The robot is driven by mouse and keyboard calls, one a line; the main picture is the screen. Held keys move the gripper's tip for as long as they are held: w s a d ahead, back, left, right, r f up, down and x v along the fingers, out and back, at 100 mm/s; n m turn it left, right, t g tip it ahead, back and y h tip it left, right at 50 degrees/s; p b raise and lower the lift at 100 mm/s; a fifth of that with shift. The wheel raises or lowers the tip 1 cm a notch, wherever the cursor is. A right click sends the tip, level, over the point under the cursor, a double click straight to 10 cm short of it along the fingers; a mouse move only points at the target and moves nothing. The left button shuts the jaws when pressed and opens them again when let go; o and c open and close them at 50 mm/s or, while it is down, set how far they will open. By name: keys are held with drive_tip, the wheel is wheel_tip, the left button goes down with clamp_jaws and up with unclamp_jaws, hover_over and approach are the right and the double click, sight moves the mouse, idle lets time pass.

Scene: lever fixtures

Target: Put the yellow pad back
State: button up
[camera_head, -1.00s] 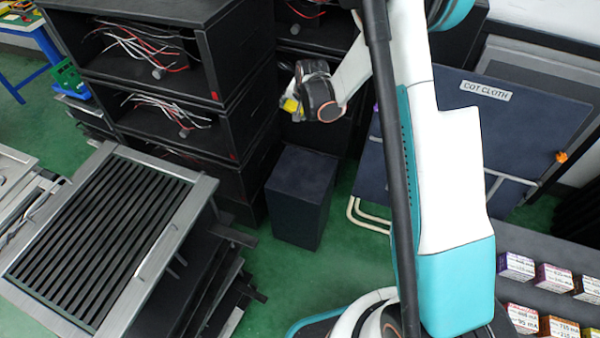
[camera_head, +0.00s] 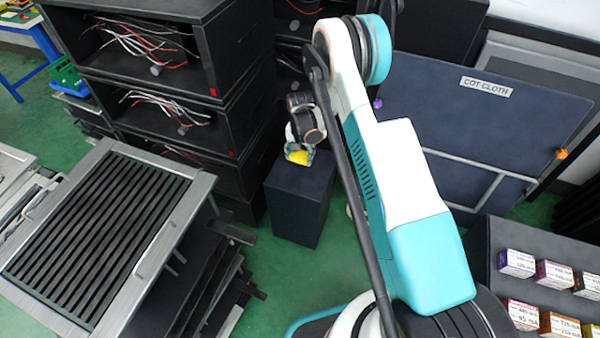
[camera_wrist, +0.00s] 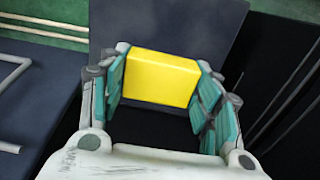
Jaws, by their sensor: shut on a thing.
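The yellow pad (camera_wrist: 160,78) is a flat-faced block held between the teal-lined fingers of my gripper (camera_wrist: 161,95) in the wrist view. In the head view, my gripper (camera_head: 300,155) points down with the yellow pad (camera_head: 298,157) at its tip. The pad appears over or just above the top of a dark box-shaped stand (camera_head: 303,187). I cannot tell whether the pad touches that top.
Black shelves (camera_head: 158,50) with loose wires stand left of the stand. A slatted metal grate (camera_head: 100,240) is at the lower left. A dark panel labelled COT CLOTH (camera_head: 480,125) is at the right. Small labelled boxes (camera_head: 515,263) sit at the lower right. Green floor shows around the stand.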

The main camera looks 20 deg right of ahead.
sight(300, 173)
wheel_tip(300, 173, down, 9)
drive_tip(key=b, duration=0.2)
drive_tip(key=shift+f+b, duration=0.2)
drive_tip(key=shift+b, duration=0.2)
drive_tip(key=shift+r, duration=0.1)
drive_tip(key=o, duration=1)
drive_tip(key=shift+o, duration=0.2)
